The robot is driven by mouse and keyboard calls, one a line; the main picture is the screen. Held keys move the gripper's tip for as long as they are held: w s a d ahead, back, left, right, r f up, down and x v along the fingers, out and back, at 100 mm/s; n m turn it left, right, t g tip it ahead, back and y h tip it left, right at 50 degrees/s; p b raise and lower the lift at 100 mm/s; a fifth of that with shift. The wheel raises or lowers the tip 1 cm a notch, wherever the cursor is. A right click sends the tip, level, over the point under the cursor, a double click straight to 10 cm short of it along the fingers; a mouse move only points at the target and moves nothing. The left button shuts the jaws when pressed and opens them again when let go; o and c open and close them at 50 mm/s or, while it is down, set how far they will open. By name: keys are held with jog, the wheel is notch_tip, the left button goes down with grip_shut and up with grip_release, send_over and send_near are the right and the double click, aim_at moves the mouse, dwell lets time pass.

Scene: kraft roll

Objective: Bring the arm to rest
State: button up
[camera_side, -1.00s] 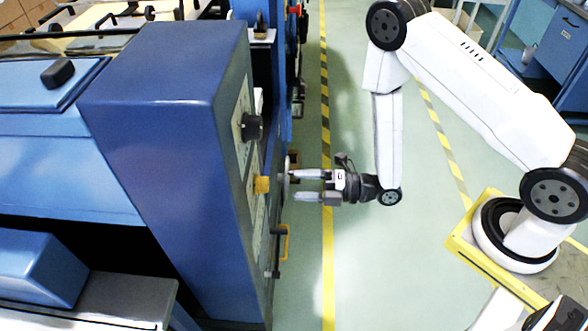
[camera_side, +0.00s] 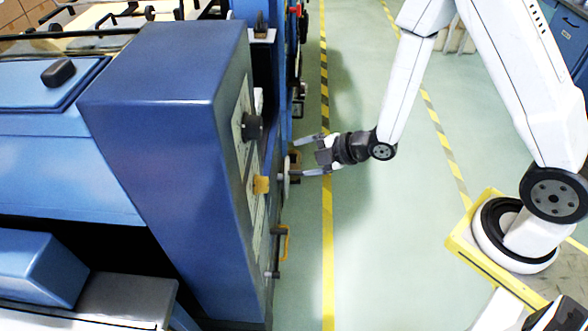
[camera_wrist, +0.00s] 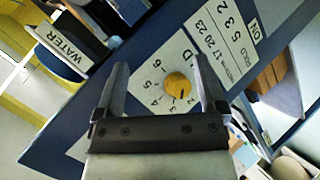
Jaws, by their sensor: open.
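My gripper (camera_side: 298,156) is in the side view, in front of the panel side of the blue machine (camera_side: 170,120). Its two fingers are spread wide, with nothing between them. In the wrist view my gripper (camera_wrist: 160,70) shows both fingers apart, framing a yellow knob (camera_wrist: 178,85) on a white dial numbered along its edge. Space shows between the fingers and the knob in that picture. The yellow knob also shows in the side view (camera_side: 261,185), left of the fingertips. The lower fingertip overlaps a thin grey disc (camera_side: 287,178) there; contact cannot be told.
A black knob (camera_side: 252,127) sticks out higher on the panel. A yellow handle (camera_side: 285,243) sits lower down.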

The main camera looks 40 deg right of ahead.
jog(key=s+d+r+m+g+h, duration=0.2)
jog(key=s+m, duration=0.4)
jog(key=m, duration=0.3)
jog(key=s+d+r+m+g+h, duration=0.3)
jog(key=s+d+r+m+g, duration=0.2)
jog(key=m, duration=0.4)
jog(key=shift+s+d+r+m+g+h, duration=0.15)
jog(key=shift+s+r+m+g+h, duration=0.2)
jog(key=shift+s+r, duration=0.45)
